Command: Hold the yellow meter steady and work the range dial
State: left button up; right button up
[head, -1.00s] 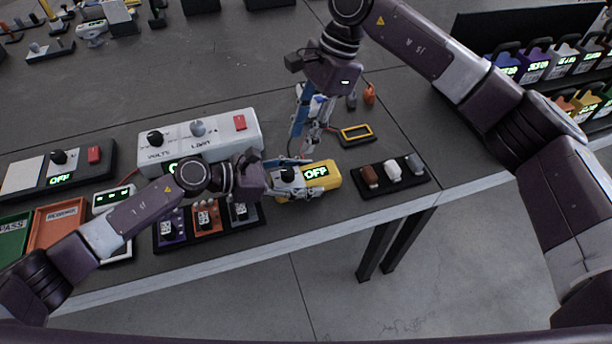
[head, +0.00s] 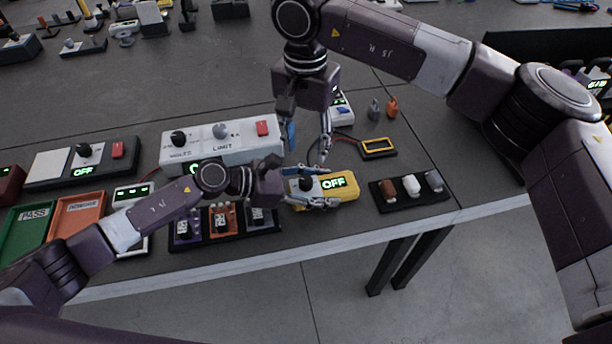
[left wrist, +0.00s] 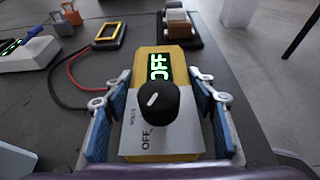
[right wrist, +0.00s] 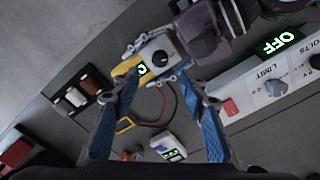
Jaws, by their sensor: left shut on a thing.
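The yellow meter (head: 343,187) lies on the bench near its front edge, its green display reading OFF. Its black range dial (head: 306,184) sits on a grey face; the left wrist view shows the dial (left wrist: 158,103) close up, with a white pointer line and an OFF mark beside it. My left gripper (head: 318,188) is shut on the meter, with a blue-padded finger along each long side. My right gripper (head: 308,150) is above and behind the meter, its fingers wide apart and empty; in the right wrist view the meter (right wrist: 128,69) shows beyond the fingers.
A grey supply box (head: 240,150) with knobs and a red button stands behind my left arm. A black tray (head: 395,203) with brown, white and grey pieces lies right of the meter. A yellow-framed black pad (head: 378,152) with leads lies behind it.

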aim_at(306, 179)
notch_tip(306, 179, down, 10)
jog(key=shift+f, duration=0.2)
grip_shut()
dwell(0.4)
